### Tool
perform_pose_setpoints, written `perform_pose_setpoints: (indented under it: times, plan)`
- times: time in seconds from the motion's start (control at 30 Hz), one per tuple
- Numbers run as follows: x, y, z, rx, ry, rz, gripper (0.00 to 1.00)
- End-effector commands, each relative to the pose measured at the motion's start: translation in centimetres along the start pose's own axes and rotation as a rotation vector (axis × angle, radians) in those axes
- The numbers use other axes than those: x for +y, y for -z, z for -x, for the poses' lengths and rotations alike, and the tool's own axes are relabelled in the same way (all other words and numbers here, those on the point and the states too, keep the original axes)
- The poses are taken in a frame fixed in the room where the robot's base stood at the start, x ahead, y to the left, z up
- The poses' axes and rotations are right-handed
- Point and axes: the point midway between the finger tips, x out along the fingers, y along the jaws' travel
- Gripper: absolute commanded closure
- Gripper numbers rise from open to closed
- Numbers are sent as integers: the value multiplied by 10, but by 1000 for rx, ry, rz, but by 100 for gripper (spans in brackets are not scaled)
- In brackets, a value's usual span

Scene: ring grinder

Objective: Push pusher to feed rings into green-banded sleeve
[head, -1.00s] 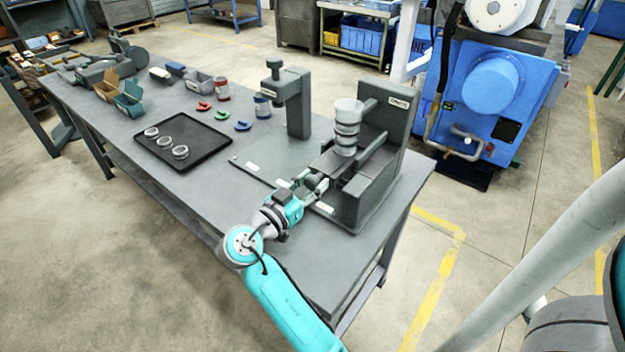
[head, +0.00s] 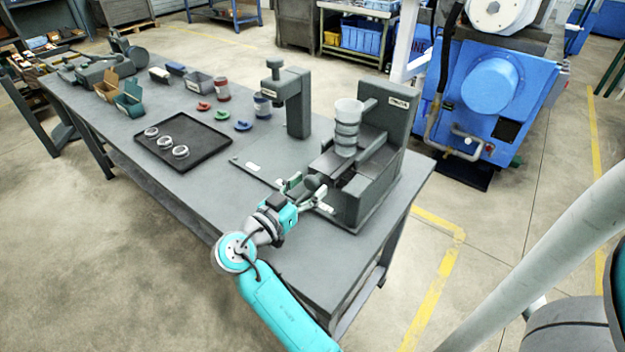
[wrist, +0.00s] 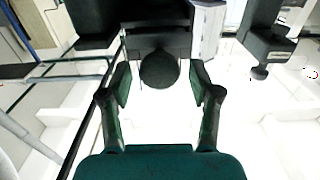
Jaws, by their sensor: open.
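The grey ring grinder (head: 385,185) stands at the right end of the bench. A column of stacked rings (head: 346,128), with a pale clear tube at its top, stands over its feed slot. The pusher's dark round knob (head: 315,183) sticks out of the grinder's front left side. My gripper (head: 307,192) is open, with one finger on each side of the knob. In the wrist view the knob (wrist: 160,70) sits between the spread fingertips (wrist: 160,85), with a gap on both sides. I cannot make out the green-banded sleeve.
A black tray (head: 205,150) with 3 rings lies left on the bench. A grey press-like stand (head: 298,100) rises behind my gripper. Cans and small red, green and blue pieces lie near it.

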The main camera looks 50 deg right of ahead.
Motion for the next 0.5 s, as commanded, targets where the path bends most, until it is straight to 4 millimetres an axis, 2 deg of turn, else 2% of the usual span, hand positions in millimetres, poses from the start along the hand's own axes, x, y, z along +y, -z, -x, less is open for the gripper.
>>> perform_pose_setpoints:
  times: [0.5]
  plan:
    - [0, 0, 30, 0, 1, 0, 38]
